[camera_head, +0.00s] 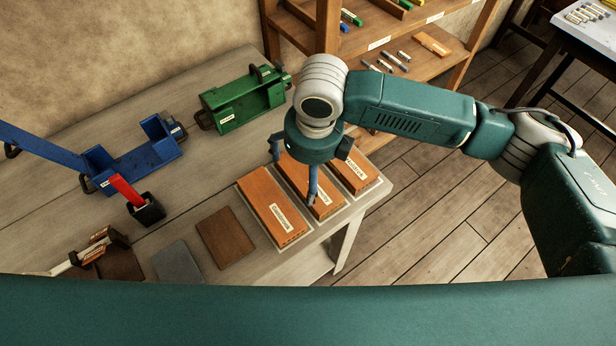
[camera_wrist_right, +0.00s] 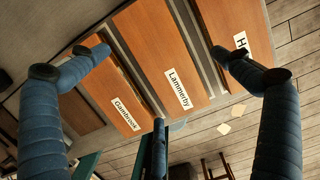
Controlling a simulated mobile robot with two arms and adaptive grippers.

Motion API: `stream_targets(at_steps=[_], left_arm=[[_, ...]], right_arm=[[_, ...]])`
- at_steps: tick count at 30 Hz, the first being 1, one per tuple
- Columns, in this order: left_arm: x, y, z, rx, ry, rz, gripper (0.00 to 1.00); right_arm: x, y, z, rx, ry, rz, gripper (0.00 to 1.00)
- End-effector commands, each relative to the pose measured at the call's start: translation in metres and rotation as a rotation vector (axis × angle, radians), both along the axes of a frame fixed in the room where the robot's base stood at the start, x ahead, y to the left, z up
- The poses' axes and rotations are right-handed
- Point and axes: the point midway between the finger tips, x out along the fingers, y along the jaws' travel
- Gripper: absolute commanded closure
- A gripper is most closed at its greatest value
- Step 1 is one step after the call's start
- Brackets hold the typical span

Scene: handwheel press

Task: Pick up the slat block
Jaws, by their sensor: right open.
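Three orange-brown wooden blocks lie side by side near the table's right end in the head view: a left one (camera_head: 266,205), a middle one (camera_head: 293,172) and a right one (camera_head: 362,180). In the right wrist view the left block (camera_wrist_right: 98,88) reads "Gambrook", the middle block (camera_wrist_right: 160,45) "Lammerby"; the right block (camera_wrist_right: 226,22) shows only "H". I cannot tell which is the slat block. My right gripper (camera_head: 312,166) is open and empty, pointing down over the middle block, partly hiding it. Its fingers also show in the wrist view (camera_wrist_right: 160,85). My left gripper is out of view.
A green fixture (camera_head: 240,107) and a blue fixture (camera_head: 140,165) stand on the table (camera_head: 205,175), left of the blocks. A red-handled tool (camera_head: 126,190), a brown plate (camera_head: 227,237) and a grey plate (camera_head: 177,264) lie nearer. A wooden shelf (camera_head: 450,45) stands behind.

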Motion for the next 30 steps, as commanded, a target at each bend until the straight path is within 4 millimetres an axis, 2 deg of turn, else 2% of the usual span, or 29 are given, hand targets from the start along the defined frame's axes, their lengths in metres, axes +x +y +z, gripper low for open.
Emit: stream_targets(at_steps=[5, 9, 18, 20, 27, 30], left_arm=[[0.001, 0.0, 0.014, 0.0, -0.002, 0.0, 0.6], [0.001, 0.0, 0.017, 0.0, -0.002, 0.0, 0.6], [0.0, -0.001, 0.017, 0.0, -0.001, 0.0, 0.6], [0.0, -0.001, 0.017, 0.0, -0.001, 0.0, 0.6], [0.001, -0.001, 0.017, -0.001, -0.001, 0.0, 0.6], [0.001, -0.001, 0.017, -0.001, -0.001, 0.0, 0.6]], right_arm=[[-0.004, 0.004, -0.023, -0.002, 0.006, 0.001, 0.0], [-0.002, 0.006, -0.042, 0.0, 0.004, -0.001, 0.0], [0.0, 0.006, -0.049, 0.0, 0.0, 0.0, 0.0], [0.0, 0.006, -0.049, 0.0, 0.0, 0.0, 0.1], [0.0, 0.006, -0.049, 0.0, 0.0, 0.0, 0.56], [0.001, 0.006, -0.048, 0.001, -0.001, 0.0, 0.56]])
